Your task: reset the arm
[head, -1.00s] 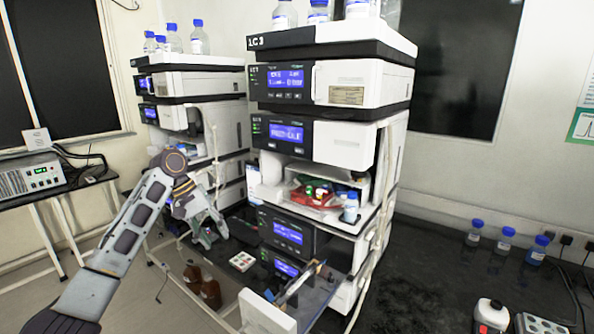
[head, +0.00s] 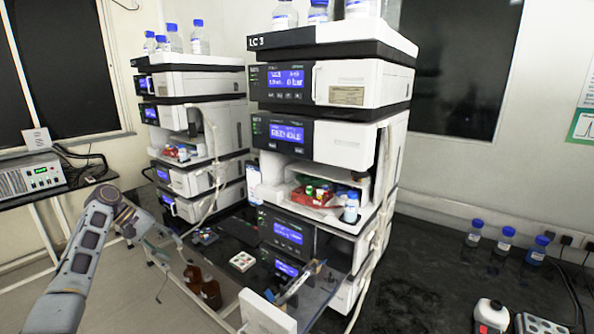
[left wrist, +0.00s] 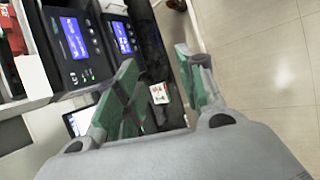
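My left arm comes in from the left in the head view, and its gripper (head: 158,247) hangs beside the left end of the black bench, partly hidden by the arm itself. In the left wrist view the left gripper (left wrist: 160,95) shows two green-padded fingers spread apart with nothing between them. Beyond the fingers lies a small white tray with coloured spots (left wrist: 160,92), which also shows in the head view (head: 242,261). My right gripper is in neither view.
The LC 3 column stack (head: 335,145) stands mid-bench, with a second stack (head: 200,180) behind it at left. Brown bottles (head: 210,293) stand near the front edge. Blue-capped bottles (head: 505,240) stand at right. The dark bench at centre right (head: 430,270) is clear.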

